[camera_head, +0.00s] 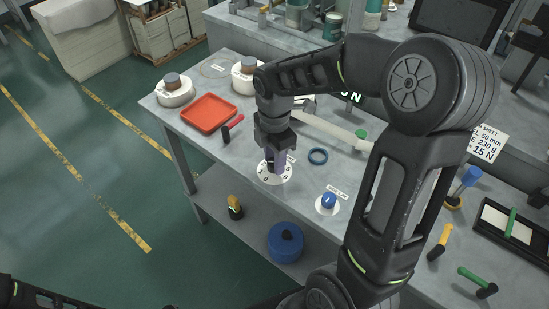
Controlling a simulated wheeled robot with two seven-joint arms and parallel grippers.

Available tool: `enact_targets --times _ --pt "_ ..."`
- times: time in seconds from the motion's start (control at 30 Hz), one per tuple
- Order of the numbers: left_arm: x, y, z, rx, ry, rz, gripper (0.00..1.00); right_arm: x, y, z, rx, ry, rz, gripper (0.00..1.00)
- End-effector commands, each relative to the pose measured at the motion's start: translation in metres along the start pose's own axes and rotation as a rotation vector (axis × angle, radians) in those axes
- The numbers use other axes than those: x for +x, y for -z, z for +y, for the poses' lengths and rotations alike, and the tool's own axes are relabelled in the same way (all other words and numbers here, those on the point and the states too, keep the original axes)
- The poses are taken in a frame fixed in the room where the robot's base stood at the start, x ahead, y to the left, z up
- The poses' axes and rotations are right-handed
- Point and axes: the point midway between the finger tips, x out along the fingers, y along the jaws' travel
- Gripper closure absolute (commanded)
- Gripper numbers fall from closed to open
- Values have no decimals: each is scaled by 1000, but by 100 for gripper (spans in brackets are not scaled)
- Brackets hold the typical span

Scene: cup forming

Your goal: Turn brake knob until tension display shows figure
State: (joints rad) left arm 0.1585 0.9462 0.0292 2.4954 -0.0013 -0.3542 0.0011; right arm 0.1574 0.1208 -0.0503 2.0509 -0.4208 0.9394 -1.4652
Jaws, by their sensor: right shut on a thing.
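My right gripper (275,146) reaches down from above, shut on the purple-grey brake knob (279,163). The knob stands at the middle of a round white dial plate (264,178) with dark marks; the fingers cover its upper part. The tension display (355,98) has green characters ending in "N", but my right arm hides part of it, so I cannot read the full figure. A white sheet (488,141) at the right carries lines with "50 mm", "230 g" and "15 N". Only a bit of my left arm shows at the bottom left; its gripper is out of view.
A blue round container (285,242) is on the lower shelf. The floor at left is clear.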

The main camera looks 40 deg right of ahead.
Motion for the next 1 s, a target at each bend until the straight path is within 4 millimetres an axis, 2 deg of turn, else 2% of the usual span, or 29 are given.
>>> enact_targets --times 0.47,1.0 --pt "2 0 -1 0 0 0 65 0 0 0 112 -1 0 100" --pt "9 0 -4 0 0 1 65 0 0 1 563 -2 0 100"
